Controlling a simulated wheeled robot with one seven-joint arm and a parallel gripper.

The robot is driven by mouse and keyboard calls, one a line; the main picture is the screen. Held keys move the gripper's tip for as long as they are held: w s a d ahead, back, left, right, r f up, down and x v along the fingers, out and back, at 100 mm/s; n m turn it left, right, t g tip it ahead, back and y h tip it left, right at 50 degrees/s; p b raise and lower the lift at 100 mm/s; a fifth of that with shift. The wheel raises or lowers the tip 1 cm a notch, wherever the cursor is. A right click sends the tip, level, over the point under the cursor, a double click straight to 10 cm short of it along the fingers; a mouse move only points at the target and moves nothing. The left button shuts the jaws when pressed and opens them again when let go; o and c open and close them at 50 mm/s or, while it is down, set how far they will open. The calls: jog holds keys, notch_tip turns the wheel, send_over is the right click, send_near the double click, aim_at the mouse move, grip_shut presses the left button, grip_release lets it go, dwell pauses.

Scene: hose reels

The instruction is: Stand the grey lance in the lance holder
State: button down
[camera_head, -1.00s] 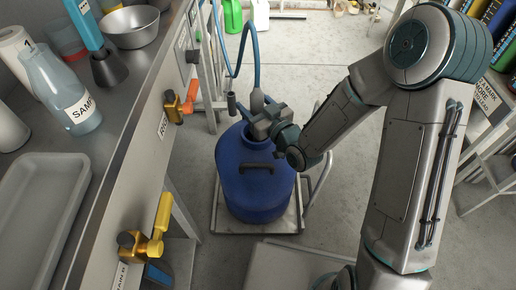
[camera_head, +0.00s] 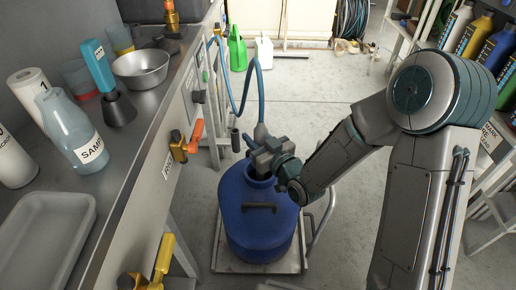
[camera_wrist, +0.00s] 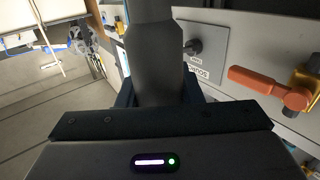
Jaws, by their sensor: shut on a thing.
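The grey lance (camera_head: 261,133) hangs from a blue hose and stands roughly upright at the mouth of the blue drum (camera_head: 250,225). My gripper (camera_head: 264,152) is shut around it just above the drum neck. The lance's lower end is hidden by my gripper and the drum, so I cannot tell how deep it sits. In the wrist view the lance (camera_wrist: 155,65) fills the space between my fingers. A dark upright tube (camera_head: 235,140), seemingly the lance holder, is beside the bench, left of the lance and apart from it.
The drum stands on a trolley (camera_head: 228,262). The bench (camera_head: 150,135) at left carries a bottle, bowl and tray. Orange (camera_head: 195,137) and yellow (camera_head: 164,256) valve handles jut from its front. Shelves with bottles (camera_head: 488,45) stand at right. The floor behind the drum is clear.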

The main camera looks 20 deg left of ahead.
notch_tip(320, 180, up, 44)
jog(key=p, duration=2.8)
jog(key=shift+f, duration=0.2)
jog(key=shift+d+f, duration=0.1)
